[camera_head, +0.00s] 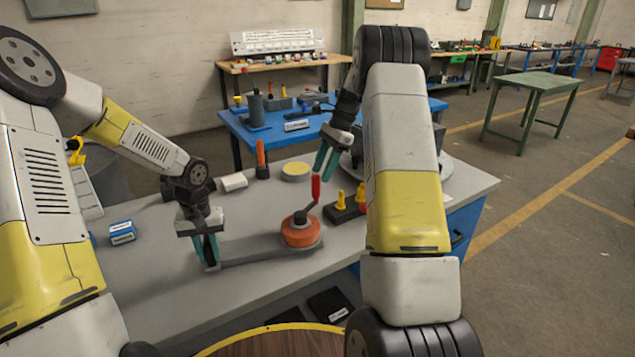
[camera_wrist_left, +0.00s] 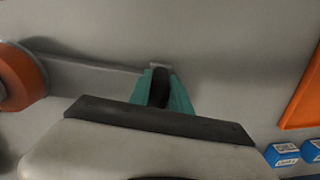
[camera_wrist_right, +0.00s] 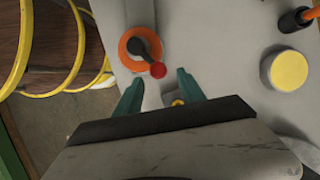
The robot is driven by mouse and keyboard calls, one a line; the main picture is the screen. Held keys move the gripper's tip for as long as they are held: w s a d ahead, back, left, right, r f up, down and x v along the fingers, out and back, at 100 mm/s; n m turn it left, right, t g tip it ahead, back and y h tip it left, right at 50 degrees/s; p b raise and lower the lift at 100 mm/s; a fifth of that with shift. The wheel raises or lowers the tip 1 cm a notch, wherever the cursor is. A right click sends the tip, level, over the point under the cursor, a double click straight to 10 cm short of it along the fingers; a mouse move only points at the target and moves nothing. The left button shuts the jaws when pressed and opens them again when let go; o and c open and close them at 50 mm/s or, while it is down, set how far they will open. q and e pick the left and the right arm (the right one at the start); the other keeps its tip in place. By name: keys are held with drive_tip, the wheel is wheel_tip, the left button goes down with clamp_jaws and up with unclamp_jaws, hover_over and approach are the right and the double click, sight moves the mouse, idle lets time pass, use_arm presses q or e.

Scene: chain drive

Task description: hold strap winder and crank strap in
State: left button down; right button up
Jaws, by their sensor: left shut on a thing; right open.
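The strap winder (camera_head: 299,232) is an orange drum on a grey base on the bench, with a dark crank arm and an upright red handle (camera_head: 316,188). Its grey bar (camera_head: 257,247) runs left to my left gripper (camera_head: 211,254). My left gripper is shut on a dark grip at the bar's left end, seen between the teal fingers in the left wrist view (camera_wrist_left: 159,92). My right gripper (camera_head: 327,160) is open above and behind the winder, apart from the red handle. In the right wrist view the red knob (camera_wrist_right: 158,70) lies just beyond the open fingers (camera_wrist_right: 160,92).
Yellow pegs in a dark block (camera_head: 345,210) stand right of the winder. Behind it are a yellow-topped disc (camera_head: 295,170), an orange-handled tool (camera_head: 261,160) and a white block (camera_head: 234,182). Blue boxes (camera_head: 122,232) sit at left. The bench front left is clear.

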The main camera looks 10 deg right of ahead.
drive_tip(key=v, duration=0.6)
drive_tip(key=shift+r, duration=0.2)
use_arm(q)
drive_tip(key=shift+d, duration=0.1)
use_arm(e)
drive_tip(key=shift+d, duration=0.1)
use_arm(q)
drive_tip(key=c, duration=1.1)
unclamp_jaws()
